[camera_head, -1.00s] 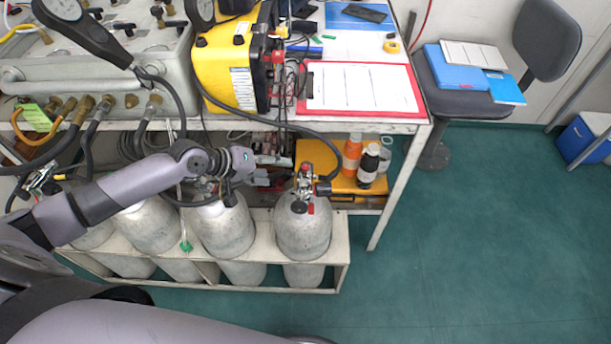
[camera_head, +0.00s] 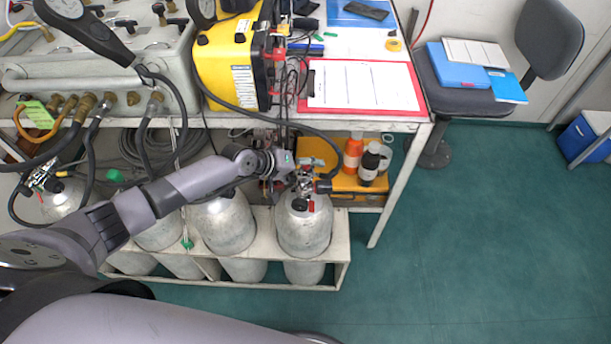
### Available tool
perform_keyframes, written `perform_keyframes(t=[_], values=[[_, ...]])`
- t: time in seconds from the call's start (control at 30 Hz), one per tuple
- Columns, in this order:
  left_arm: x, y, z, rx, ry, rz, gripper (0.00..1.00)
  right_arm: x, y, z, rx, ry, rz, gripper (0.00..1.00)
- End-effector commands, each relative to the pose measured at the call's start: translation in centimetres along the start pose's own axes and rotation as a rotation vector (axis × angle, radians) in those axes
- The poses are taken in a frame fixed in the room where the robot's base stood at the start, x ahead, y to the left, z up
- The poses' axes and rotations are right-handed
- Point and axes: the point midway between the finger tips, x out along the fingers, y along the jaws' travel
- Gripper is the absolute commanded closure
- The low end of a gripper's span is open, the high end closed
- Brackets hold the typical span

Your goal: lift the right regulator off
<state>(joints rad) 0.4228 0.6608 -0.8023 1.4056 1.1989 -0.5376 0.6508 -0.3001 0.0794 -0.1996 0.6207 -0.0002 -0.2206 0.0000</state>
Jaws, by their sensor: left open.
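The right regulator (camera_head: 323,187) is a small dark fitting with a black hose, on the valve at the top of the rightmost grey cylinder (camera_head: 304,228). The hose rises from it in an arc toward the bench. My left gripper (camera_head: 303,168) reaches in from the left, with its fingers just above and behind the valve. It is open. The gripper partly covers the valve, and I cannot tell whether the fingers touch it or the regulator. My right gripper is not in view.
More grey cylinders (camera_head: 222,222) stand left in the white rack (camera_head: 341,262). The bench edge (camera_head: 375,127) overhangs behind. A yellow case (camera_head: 345,183) with orange and dark bottles (camera_head: 369,165) sits close right of the valve.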

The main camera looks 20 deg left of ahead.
Motion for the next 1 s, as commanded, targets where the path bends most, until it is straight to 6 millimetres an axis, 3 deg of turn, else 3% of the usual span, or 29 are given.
perform_keyframes(t=[0.17, 1.0], values=[[-0.04, 0.00, 0.00, -0.001, 0.000, 0.000, 0.38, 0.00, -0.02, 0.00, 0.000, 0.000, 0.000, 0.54], [-0.06, -0.12, 0.04, -0.001, -0.001, -0.002, 0.94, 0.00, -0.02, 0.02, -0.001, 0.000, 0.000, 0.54]])
